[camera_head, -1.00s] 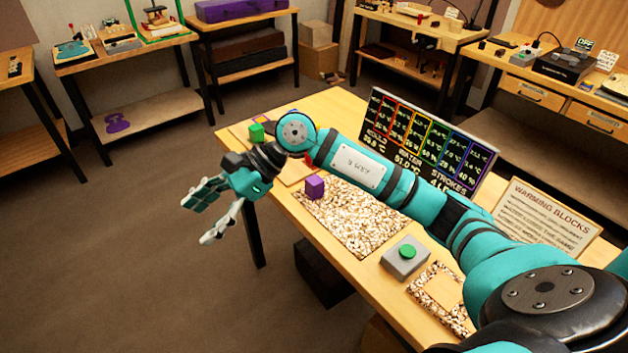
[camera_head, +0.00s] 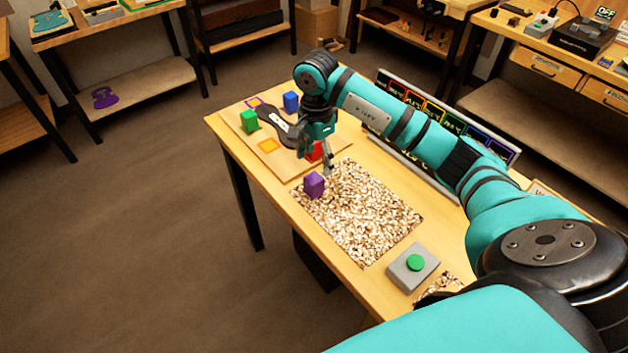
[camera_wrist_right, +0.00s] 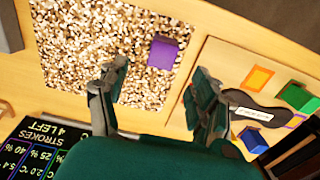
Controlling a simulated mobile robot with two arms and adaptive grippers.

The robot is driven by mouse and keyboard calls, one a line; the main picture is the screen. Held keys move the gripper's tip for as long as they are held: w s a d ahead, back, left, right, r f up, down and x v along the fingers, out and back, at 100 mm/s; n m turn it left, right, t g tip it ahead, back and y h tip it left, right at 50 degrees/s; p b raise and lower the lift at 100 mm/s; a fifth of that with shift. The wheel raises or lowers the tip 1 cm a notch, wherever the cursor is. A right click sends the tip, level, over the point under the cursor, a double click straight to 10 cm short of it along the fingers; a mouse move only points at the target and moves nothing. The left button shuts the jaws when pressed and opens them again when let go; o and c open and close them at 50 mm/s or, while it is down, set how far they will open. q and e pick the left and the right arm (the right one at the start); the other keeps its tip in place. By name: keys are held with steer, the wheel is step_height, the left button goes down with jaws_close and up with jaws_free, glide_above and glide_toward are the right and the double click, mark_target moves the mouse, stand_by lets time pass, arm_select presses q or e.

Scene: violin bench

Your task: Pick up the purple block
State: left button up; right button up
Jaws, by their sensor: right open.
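The purple block (camera_head: 314,186) stands on the far left part of a speckled chip-covered patch (camera_head: 365,222) on the bench. It also shows in the right wrist view (camera_wrist_right: 163,52), ahead of the gap between the fingers. My right gripper (camera_head: 318,160) points down above the bench, just beyond the purple block, and looks apart from it. In the right wrist view its fingers (camera_wrist_right: 156,82) are spread with nothing between them. My left gripper is out of view.
A wooden board (camera_head: 270,162) beyond the patch carries a green block (camera_head: 249,121), a blue block (camera_head: 291,102) and a dark violin-like shape (camera_head: 272,124). A red block (camera_head: 315,151) is partly hidden by my gripper. A grey box with a green button (camera_head: 413,268) stands nearer.

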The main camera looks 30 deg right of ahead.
mark_target(314, 177)
steer(key=shift+f, duration=0.7)
steer(key=shift+s+a+f, duration=0.1)
steer(key=shift+f, duration=0.4)
steer(key=shift+a+f+p, duration=0.1)
steer(key=shift+f+p, duration=0.15)
steer(key=shift+p, duration=0.2)
steer(key=f+p, duration=0.1)
steer(key=f, duration=0.2)
steer(key=shift+w+f+p, duration=0.2)
steer(key=shift+f+p, duration=0.2)
steer(key=shift+f, duration=0.5)
steer(key=c, duration=1.2)
steer(key=shift+r, duration=0.1)
